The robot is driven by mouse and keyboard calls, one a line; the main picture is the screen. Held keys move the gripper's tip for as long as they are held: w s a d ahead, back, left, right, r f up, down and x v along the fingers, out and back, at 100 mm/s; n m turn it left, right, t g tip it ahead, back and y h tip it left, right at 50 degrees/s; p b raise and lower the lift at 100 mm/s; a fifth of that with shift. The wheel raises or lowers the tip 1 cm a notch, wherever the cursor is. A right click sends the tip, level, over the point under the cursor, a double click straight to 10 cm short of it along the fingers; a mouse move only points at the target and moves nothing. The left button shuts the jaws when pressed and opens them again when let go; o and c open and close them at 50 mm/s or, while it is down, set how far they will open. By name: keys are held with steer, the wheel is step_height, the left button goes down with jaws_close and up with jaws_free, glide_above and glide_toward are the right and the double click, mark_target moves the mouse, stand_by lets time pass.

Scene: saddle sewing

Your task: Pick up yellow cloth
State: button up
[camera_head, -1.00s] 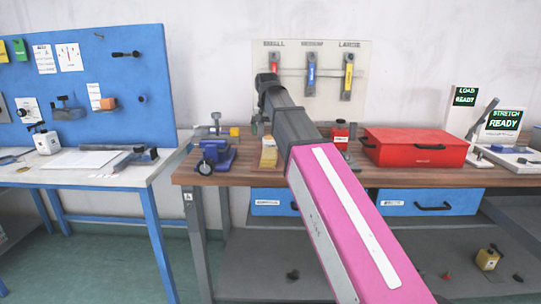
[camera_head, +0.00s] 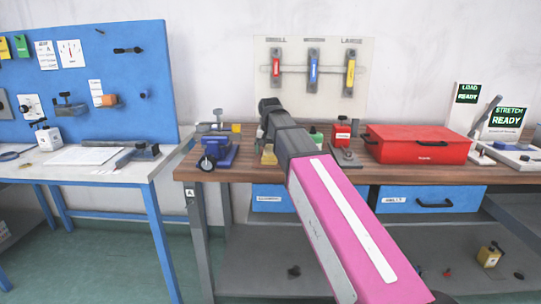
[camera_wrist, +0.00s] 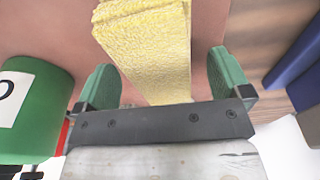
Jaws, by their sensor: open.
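The yellow cloth (camera_wrist: 145,40) is a pale yellow, rough-textured block-like piece in the wrist view. It stretches from the top edge down to between the fingers of my gripper (camera_wrist: 163,76). The green fingers are apart, one on each side of the cloth, with a visible gap on both sides. In the head view only a small yellow part of the cloth (camera_head: 268,156) shows on the wooden bench, beside my arm. My arm hides the rest of it and the fingers there.
A green container (camera_wrist: 35,105) stands close to the left finger. A blue vise-like tool (camera_head: 217,153) is left of the cloth on the wooden bench (camera_head: 360,176). A red box (camera_head: 418,143) is to the right. A tool panel (camera_head: 330,105) is behind.

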mark_target(269, 150)
steer(key=shift+f, duration=0.3)
steer(key=c, duration=1)
steer(key=shift+r, duration=0.1)
steer(key=shift+r, duration=0.5)
steer(key=r, duration=0.3)
steer(key=shift+s+a+r, duration=0.25)
steer(key=shift+s+r, duration=0.05)
steer(key=shift+s, duration=0.05)
steer(key=s+a+r, duration=0.4)
steer(key=s, duration=0.1)
steer(key=s+a+r, duration=0.2)
steer(key=s+a, duration=0.1)
steer(key=shift+r, duration=0.15)
steer(key=shift+o, duration=0.3)
steer(key=shift+s, duration=0.1)
